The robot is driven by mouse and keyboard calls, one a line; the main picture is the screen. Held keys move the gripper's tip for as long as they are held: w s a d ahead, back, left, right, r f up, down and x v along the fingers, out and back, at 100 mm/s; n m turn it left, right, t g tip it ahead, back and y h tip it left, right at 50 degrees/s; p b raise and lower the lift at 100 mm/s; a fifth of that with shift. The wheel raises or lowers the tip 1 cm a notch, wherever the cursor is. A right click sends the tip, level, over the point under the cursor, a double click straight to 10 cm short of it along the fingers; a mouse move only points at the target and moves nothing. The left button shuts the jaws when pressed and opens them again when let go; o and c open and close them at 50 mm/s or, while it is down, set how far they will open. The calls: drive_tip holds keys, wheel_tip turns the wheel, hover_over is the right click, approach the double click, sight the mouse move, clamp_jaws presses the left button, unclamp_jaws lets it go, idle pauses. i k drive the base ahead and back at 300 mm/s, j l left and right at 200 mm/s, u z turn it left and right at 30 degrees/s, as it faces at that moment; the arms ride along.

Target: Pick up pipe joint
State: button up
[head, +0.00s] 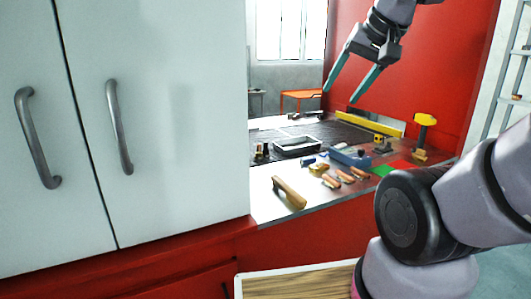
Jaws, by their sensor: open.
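My gripper (340,95) is at the upper middle of the head view, pointing down and left. Its two teal fingers are spread apart with nothing between them. It appears above the workbench (265,205), apart from everything on it. A small brass-coloured piece (318,169) lies on the bench among the tools. It may be the pipe joint, but it is too small to tell for sure.
A wooden-handled tool (289,193) lies near the bench's front edge. Orange-handled tools (345,176), a blue box (350,156), a grey tray (297,145) and a yellow-topped item (424,121) share the bench. A white cabinet (180,130) blocks the left.

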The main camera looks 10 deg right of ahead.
sight(266, 150)
drive_tip(key=i+l+u, duration=0.3)
drive_tip(key=l, duration=0.35)
drive_tip(key=i+l+u, duration=0.15)
drive_tip(key=l, duration=0.2)
drive_tip(key=i+l+u, duration=0.15)
drive_tip(key=l, duration=0.25)
drive_tip(key=i, duration=0.05)
